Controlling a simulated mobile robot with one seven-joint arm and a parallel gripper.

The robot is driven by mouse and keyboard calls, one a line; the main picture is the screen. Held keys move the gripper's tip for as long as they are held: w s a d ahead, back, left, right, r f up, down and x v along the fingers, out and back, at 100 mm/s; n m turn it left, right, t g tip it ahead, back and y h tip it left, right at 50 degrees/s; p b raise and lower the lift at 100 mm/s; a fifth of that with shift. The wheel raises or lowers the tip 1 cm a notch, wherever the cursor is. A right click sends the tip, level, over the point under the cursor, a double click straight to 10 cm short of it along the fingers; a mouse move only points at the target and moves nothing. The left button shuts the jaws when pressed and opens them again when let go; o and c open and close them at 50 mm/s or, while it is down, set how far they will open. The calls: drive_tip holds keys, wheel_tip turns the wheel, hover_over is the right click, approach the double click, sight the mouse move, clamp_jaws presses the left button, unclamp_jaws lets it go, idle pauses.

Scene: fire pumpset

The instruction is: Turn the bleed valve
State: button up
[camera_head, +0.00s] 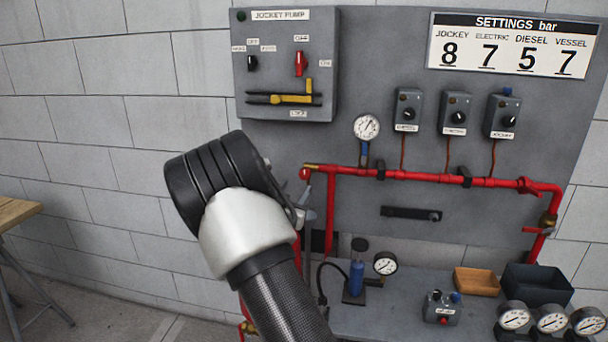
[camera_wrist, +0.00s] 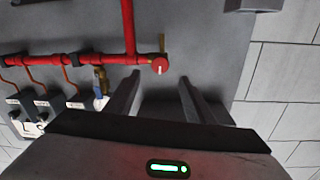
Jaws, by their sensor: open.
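The bleed valve appears to be the round red knob (camera_wrist: 160,66) with a white mark, at the end of the red pipe in the wrist view. In the head view the knob (camera_head: 305,174) is at the pipe's left end, beside a brass piece. My gripper (camera_wrist: 160,80) is open and empty. Its two fingers point toward the knob, which appears just beyond the tips and between them, apart from both. In the head view my gripper (camera_head: 302,212) is mostly hidden behind my wrist, just below the knob.
The red pipe (camera_head: 405,176) runs along the grey panel, with a pressure gauge (camera_head: 367,127) above it and several switch boxes (camera_head: 453,113) higher up. The jockey pump box (camera_head: 285,65) hangs at upper left. A grey bench (camera_head: 400,320) below holds gauges and trays.

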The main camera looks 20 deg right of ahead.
sight(304, 175)
drive_tip(key=x, duration=1.1)
drive_tip(key=shift+w+d+p, duration=0.15)
drive_tip(key=shift+p, duration=0.15)
drive_tip(key=c, duration=1.1)
drive_tip(key=shift+o, duration=0.2)
